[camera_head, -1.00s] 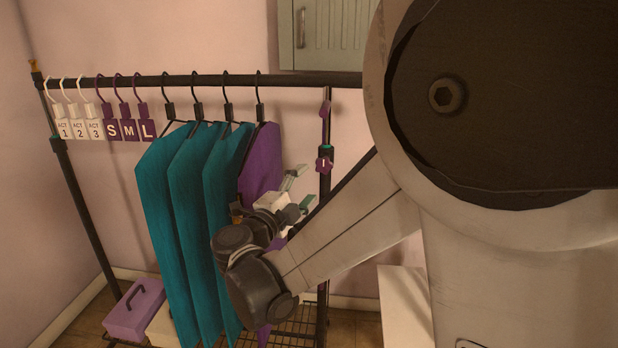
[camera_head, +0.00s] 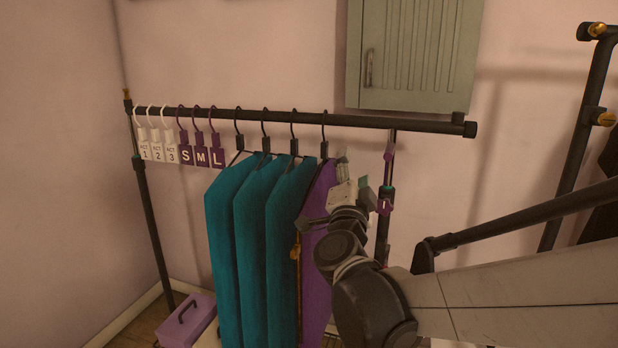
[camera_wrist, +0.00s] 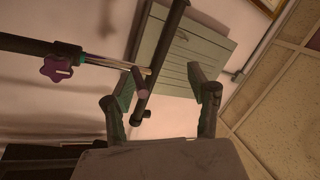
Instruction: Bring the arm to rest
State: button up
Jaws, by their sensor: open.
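My gripper (camera_head: 352,188) is beside the purple garment (camera_head: 318,255), in front of the clothes rail's right part and below the rail. In the wrist view its two fingers (camera_wrist: 164,92) stand wide apart with nothing held between them. The rail (camera_wrist: 160,55) appears between and beyond the fingers, but its distance is hard to tell. Several teal and purple garments hang on the rail; the teal ones (camera_head: 228,255) are left of the purple one. My forearm hides the lower right of the rack.
Size and act tags (camera_head: 186,150) hang at the rail's left end. A purple knob (camera_head: 384,206) sits on the right post. A grey-green cabinet (camera_head: 420,60) is on the wall above. A second black rack (camera_head: 575,140) stands at the right. A purple box (camera_head: 186,318) lies low left.

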jog(key=s+a+f+n+g+y+p, duration=0.1)
jog(key=s+f+n+g+y+p, duration=0.15)
jog(key=s+n+g+y, duration=0.5)
jog(key=s+d+f+n+g+h+p, duration=0.1)
jog(key=s+d+f+n+g, duration=0.1)
jog(key=s, duration=0.5)
jog(key=s+d+f+n+g+h+p, duration=0.1)
jog(key=s+d+f+n+g, duration=0.1)
jog(key=s+d+f, duration=0.3)
jog(key=s+d+f+n+g+h+p, duration=0.1)
jog(key=s+d+f, duration=0.3)
jog(key=s, duration=0.5)
jog(key=shift+f+n+g, duration=0.25)
jog(key=shift+n+g, duration=0.4)
jog(key=shift+w+h, duration=0.1)
jog(key=shift+h, duration=0.15)
